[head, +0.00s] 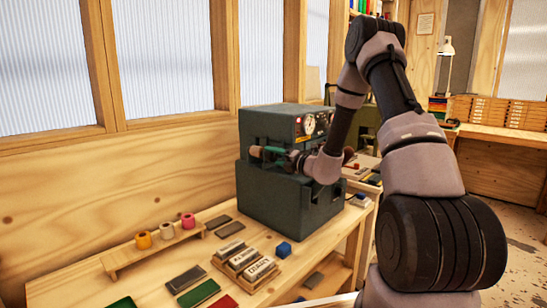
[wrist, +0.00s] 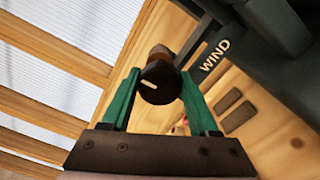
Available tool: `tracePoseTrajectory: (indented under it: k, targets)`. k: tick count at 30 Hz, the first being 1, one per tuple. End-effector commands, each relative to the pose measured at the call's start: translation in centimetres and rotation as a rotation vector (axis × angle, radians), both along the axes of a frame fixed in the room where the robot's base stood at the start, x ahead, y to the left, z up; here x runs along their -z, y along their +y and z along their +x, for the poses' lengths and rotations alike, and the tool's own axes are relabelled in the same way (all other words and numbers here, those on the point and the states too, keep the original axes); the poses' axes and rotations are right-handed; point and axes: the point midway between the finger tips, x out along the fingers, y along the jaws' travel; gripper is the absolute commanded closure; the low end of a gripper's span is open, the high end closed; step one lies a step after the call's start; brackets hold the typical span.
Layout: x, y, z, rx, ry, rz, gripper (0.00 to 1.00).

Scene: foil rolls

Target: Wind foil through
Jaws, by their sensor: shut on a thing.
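The dark grey-green machine (head: 265,125) stands on the bench with a gauge on its upper part. The word WIND (wrist: 214,55) is printed on a dark part of it in the wrist view. My gripper (head: 268,152), with green fingers, is at the machine's front left side. It is shut on a knob with a black round end and white mark (wrist: 159,84); its brown body shows behind, and its tan end (head: 256,151) shows in the head view. Yellow (head: 144,240), pale pink (head: 167,230) and red-pink (head: 188,221) foil rolls stand on a small wooden rack.
A ribbed window and wooden wall stand close behind on the left.

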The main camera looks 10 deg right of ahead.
Motion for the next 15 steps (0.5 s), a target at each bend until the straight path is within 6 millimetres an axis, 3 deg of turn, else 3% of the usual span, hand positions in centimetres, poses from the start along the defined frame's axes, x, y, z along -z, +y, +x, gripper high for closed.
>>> tracePoseTrajectory:
  k: [15]
  targets:
    - [0.22,-0.04,-0.04,0.000,0.276,0.374,0.95]
